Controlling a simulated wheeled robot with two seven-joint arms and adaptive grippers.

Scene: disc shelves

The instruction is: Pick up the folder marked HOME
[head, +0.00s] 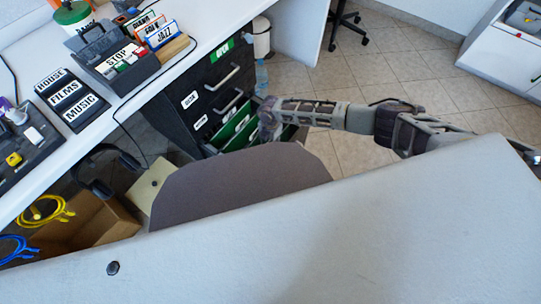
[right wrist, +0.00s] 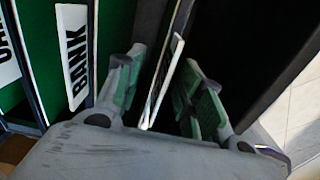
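My right arm reaches into an open drawer (head: 228,141) of the dark cabinet, with the right gripper (head: 268,117) among the green folders (head: 240,126). In the right wrist view, the right gripper (right wrist: 163,88) is open, its green-padded fingers on either side of a thin folder (right wrist: 166,80) seen nearly edge-on. A gap shows between the fingers and this folder. Its label cannot be read from here. To the left is a green folder marked BANK (right wrist: 75,60), and beyond it a partly cut-off labelled folder (right wrist: 8,55). No HOME label is readable. My left gripper is not in view.
The dark cabinet (head: 180,115) stands under the white desk (head: 135,95), which carries a file box (head: 135,72) and label blocks. A clear bottle (head: 262,77) stands behind the drawer. A cardboard box (head: 90,222) is at left. Tiled floor (head: 385,70) is open at right.

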